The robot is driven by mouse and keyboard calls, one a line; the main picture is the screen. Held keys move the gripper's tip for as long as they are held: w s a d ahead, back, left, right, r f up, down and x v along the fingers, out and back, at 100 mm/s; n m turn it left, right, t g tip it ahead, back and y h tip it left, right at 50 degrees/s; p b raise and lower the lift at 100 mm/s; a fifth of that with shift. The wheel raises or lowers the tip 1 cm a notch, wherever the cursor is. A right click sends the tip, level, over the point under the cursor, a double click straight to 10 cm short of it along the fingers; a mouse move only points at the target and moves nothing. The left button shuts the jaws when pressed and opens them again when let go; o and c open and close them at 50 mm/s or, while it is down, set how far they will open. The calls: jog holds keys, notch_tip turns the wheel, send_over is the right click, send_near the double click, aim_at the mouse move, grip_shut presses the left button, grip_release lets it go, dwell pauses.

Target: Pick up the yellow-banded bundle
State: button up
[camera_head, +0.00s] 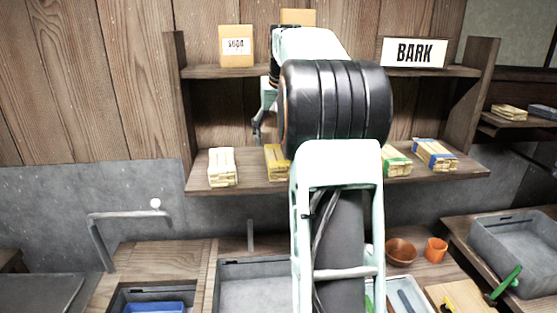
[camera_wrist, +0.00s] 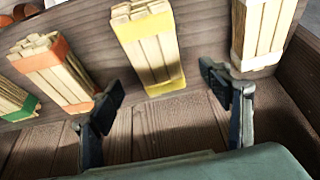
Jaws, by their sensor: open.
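The yellow-banded bundle (camera_head: 276,162) of pale sticks lies on the lower shelf board, partly covered by my arm in the head view. In the wrist view the yellow-banded bundle (camera_wrist: 148,48) shows at upper middle, between the two fingers across the picture but beyond their tips. My gripper (camera_wrist: 168,88) is open and empty, its fingers apart from this bundle. In the head view part of my gripper (camera_head: 258,122) shows above the shelf, left of my arm.
The white-banded bundle (camera_head: 222,167) lies left of the yellow one in the head view. An orange-banded bundle (camera_wrist: 55,70) neighbours it in the wrist view. Green (camera_head: 397,162) and blue-banded bundles (camera_head: 435,154) lie farther right. The upper shelf (camera_head: 205,72) overhangs, carrying boxes and a BARK sign.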

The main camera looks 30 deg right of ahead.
aim_at(279, 154)
jog(key=x, duration=0.3)
jog(key=p+x, duration=0.1)
jog(key=x, duration=0.3)
jog(key=shift+s+d, duration=0.1)
jog(key=shift+s, duration=0.15)
jog(key=c, duration=1.4)
jog(key=shift+o, duration=0.2)
